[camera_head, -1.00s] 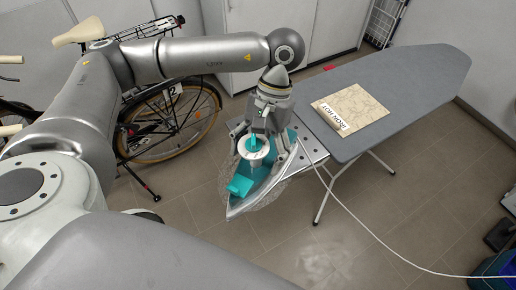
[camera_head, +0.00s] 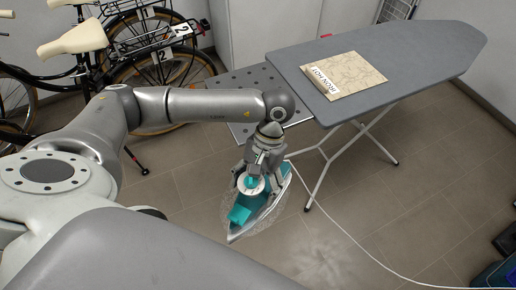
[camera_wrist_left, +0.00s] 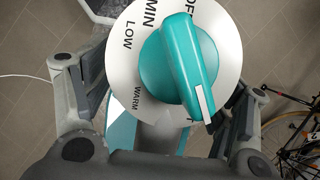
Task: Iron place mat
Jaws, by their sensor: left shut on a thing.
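The teal and grey iron (camera_head: 262,208) hangs in my left gripper (camera_head: 258,172), off the near side of the ironing board and above the floor. In the left wrist view the iron's dial (camera_wrist_left: 175,65) with a teal knob fills the middle, with LOW and WARM readable. The fingers of my left gripper (camera_wrist_left: 165,95) stand on both sides of the iron, shut on it. The place mat (camera_head: 343,75), beige with a line pattern and a label reading IRON HOT, lies flat on the grey ironing board (camera_head: 430,55). My right gripper is not in view.
A perforated metal iron rest (camera_head: 245,90) at the board's left end is empty. A white cord (camera_head: 345,232) runs from the iron to the lower right. Bicycles (camera_head: 120,50) stand at the left. Board legs (camera_head: 340,150) stand on the tiled floor.

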